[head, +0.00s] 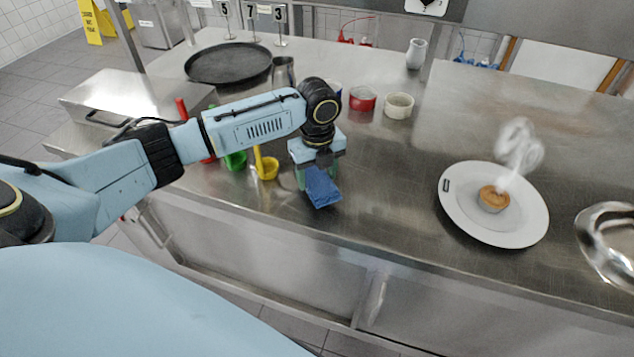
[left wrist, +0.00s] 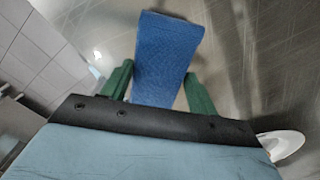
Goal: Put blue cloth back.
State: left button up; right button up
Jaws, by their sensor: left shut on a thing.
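The blue cloth (head: 322,188) hangs from my left gripper (head: 314,176), above or at the front edge of the steel counter (head: 400,150). In the left wrist view the blue cloth (left wrist: 168,55) lies between the two green fingers of my left gripper (left wrist: 160,85), which is shut on it. The cloth looks flat and folded, reaching out past the fingertips. I cannot tell whether its lower end touches the counter. My right gripper is not in view.
A white plate (head: 459,220) with a steaming small pie (head: 493,199) is right of the cloth. Red (head: 362,99) and cream (head: 398,105) cups stand behind my gripper. Yellow (head: 266,167) and green (head: 236,160) ladles lie left. A black round tray (head: 228,63) is further back.

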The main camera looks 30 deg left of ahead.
aim_at(317, 178)
pick_arm(q)
jog(key=shift+f, duration=1.45)
jog(key=shift+f, duration=0.1)
jog(key=o, duration=0.9)
notch_tip(317, 178, up, 12)
jog(key=shift+r+p, duration=0.15)
jog(key=shift+p, duration=0.15)
